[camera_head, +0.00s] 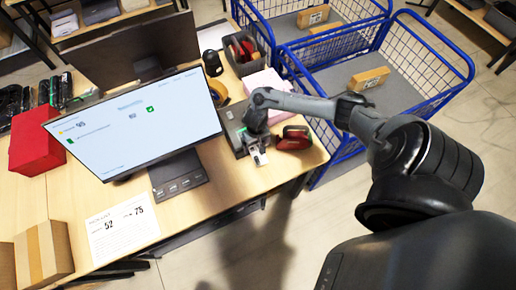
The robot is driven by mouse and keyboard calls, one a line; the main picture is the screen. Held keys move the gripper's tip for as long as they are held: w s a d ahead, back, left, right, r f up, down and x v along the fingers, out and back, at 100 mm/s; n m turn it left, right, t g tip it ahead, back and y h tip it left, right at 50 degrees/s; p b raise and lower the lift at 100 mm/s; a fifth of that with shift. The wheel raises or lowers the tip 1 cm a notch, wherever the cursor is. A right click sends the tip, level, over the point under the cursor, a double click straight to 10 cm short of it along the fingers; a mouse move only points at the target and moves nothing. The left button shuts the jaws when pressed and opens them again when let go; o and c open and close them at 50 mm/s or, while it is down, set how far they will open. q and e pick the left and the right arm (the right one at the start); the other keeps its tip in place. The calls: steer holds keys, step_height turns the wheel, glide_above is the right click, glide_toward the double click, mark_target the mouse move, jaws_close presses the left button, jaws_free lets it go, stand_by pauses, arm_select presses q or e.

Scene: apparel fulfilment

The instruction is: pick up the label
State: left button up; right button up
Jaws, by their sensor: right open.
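A small white label (261,158) shows at the front of a dark grey printer-like device (232,124) near the right end of the desk. My right gripper (257,143) reaches in from the right, just above the label and beside the device. It is open. Whether its fingers touch the label or stand around it is too small to tell. My left gripper is not in view.
The desk (225,178) holds a large monitor (140,120), a red box (38,138), a printed sheet (122,228) and a red-black object (293,138) right of my gripper. A pink box (265,85) stands behind. Blue wire carts (420,75) with cartons stand to the right.

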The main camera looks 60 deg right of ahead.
mark_target(257, 152)
steer(key=shift+s+a+f+b, duration=0.1)
steer(key=shift+f+b, duration=0.2)
steer(key=shift+f, duration=1.15)
steer(key=shift+s+f+b, duration=0.1)
steer(key=shift+f+b, duration=0.2)
steer(key=shift+f, duration=1.1)
steer(key=shift+c, duration=0.2)
steer(key=c, duration=0.7)
